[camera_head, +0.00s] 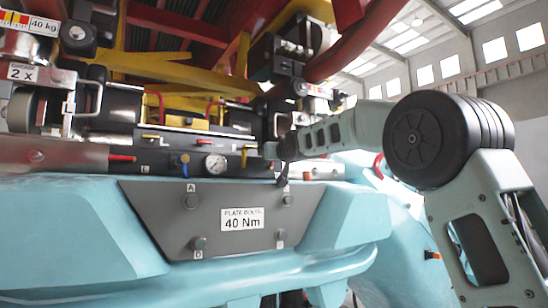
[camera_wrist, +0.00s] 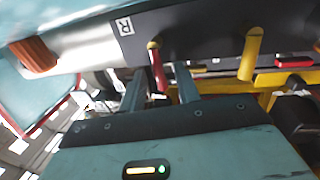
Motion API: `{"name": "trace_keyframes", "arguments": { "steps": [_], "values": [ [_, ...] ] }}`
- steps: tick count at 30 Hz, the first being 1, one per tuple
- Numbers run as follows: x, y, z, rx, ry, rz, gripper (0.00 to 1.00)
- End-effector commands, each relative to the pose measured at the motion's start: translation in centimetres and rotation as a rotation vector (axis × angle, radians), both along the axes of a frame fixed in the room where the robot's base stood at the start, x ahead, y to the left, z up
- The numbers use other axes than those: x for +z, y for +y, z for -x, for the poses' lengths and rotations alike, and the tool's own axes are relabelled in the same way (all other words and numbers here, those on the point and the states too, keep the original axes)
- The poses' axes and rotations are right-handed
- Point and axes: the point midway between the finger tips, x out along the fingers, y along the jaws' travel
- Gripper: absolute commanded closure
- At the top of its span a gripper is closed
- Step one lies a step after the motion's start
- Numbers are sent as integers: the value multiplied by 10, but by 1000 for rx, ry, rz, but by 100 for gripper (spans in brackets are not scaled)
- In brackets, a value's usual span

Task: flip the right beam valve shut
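In the wrist view, a red lever with a yellow pivot (camera_wrist: 157,68) sticks out from the dark panel beside a label "R" (camera_wrist: 124,26); I take it for the right beam valve. My gripper (camera_wrist: 160,86) is open, with one finger on each side of the red lever. I cannot tell whether either finger touches it. In the head view, my gripper (camera_head: 280,155) is at the right end of the dark valve panel (camera_head: 170,141) and hides the lever there.
A yellow lever (camera_wrist: 250,52) stands close beside my gripper in the wrist view; it also shows in the head view (camera_head: 244,155). A gauge (camera_head: 215,163) sits left of it. An orange cylinder (camera_wrist: 35,55) is on the other side. A grey bolt plate (camera_head: 205,225) lies below.

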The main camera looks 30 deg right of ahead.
Motion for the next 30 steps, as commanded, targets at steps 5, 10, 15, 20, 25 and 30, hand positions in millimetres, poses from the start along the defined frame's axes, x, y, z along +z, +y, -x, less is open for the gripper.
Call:
{"name": "trace_keyframes", "arguments": {
  "steps": [5, 10, 15, 20, 25, 30],
  "values": [
    [0, 0, 0, 0, -1, -1, 67],
    [1, 1, 3, 1, -3, -1, 67],
    [-1, 6, 25, 3, -6, 0, 67],
    [-4, 12, 54, 5, -5, -1, 67],
    [-6, 16, 84, 5, -6, -1, 67],
    [-6, 19, 115, 4, -6, -2, 67]
  ]
}}
